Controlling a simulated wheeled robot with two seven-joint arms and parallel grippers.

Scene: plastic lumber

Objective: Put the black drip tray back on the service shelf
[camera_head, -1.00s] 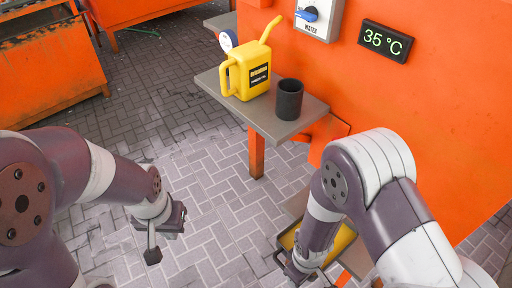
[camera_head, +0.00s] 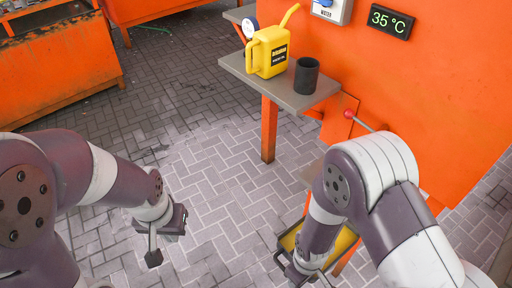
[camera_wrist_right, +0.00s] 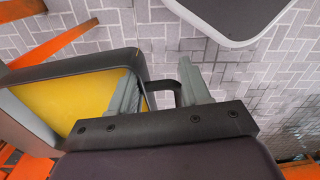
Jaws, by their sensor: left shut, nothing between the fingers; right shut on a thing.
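The black drip tray (camera_head: 287,241) has a dark rim and a yellow inside. It is at the lower right of the head view, partly hidden by my right arm. My right gripper (camera_head: 300,272) is shut on its black handle; the wrist view shows the fingers (camera_wrist_right: 160,92) at the handle and the tray's yellow floor (camera_wrist_right: 68,103). A grey shelf (camera_head: 292,98) is fixed to the orange machine. My left gripper (camera_head: 153,256) is shut and empty above the floor.
A yellow can (camera_head: 268,56), a black cup (camera_head: 306,76) and a round gauge (camera_head: 250,27) stand on the grey shelf. A lever with a red knob (camera_head: 349,114) juts from the orange machine (camera_head: 430,100). An orange bin (camera_head: 60,65) is at left. Paved floor between is clear.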

